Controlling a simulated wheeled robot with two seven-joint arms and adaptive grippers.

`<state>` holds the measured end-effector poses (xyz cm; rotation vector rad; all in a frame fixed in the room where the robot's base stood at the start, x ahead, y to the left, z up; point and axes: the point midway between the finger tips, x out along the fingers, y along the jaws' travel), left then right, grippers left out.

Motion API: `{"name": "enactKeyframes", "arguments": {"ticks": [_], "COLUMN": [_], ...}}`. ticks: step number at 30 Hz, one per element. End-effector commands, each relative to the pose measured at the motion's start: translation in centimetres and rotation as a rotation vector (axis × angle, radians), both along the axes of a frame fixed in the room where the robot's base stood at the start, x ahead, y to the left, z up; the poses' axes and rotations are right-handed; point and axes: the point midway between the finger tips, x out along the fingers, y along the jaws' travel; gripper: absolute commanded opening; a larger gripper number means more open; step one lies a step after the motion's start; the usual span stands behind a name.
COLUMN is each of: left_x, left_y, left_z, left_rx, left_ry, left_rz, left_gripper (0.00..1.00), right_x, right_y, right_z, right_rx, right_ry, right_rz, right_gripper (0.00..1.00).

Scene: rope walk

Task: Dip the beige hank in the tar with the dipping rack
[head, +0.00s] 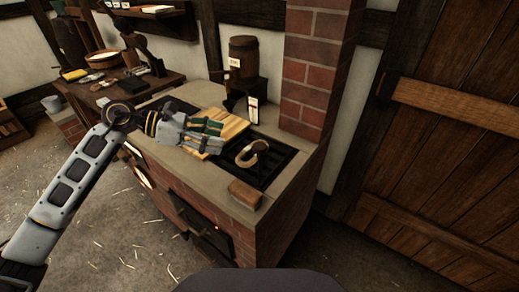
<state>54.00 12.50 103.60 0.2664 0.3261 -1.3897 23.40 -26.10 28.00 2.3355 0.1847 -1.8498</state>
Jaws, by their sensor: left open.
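A pale beige curved piece (246,160), which looks like the hank, lies on a black slatted grate (276,160) set in the top of a brick hearth. My left gripper (219,137) is open over a light wooden board (233,122), to the left of the curved piece and apart from it. Nothing shows held between its fingers. The gripper covers part of the board. I cannot make out the tar or clearly tell which part is the dipping rack. My right gripper is not in view.
A brown block (245,194) sits at the hearth's front edge. A small barrel (243,55) stands on a dark support at the back. A brick pillar (313,75) rises at the hearth's back right. A cluttered wooden table (125,92) stands to the left.

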Motion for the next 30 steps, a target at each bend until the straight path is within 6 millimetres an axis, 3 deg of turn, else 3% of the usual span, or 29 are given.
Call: {"name": "enactKeyframes", "arguments": {"ticks": [17,30], "left_x": [0.0,0.6], "left_y": [-0.4,-4.2], "left_z": [-0.2,-1.7], "left_rx": [0.006,0.005], "left_ry": [-0.005,-0.006], "left_rz": [-0.007,-0.008], "left_gripper": [0.56,0.56], "right_x": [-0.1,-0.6], "right_y": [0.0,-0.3], "right_z": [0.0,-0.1], "right_rx": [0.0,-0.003], "right_ry": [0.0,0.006], "right_rz": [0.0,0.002], "right_gripper": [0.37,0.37]}}
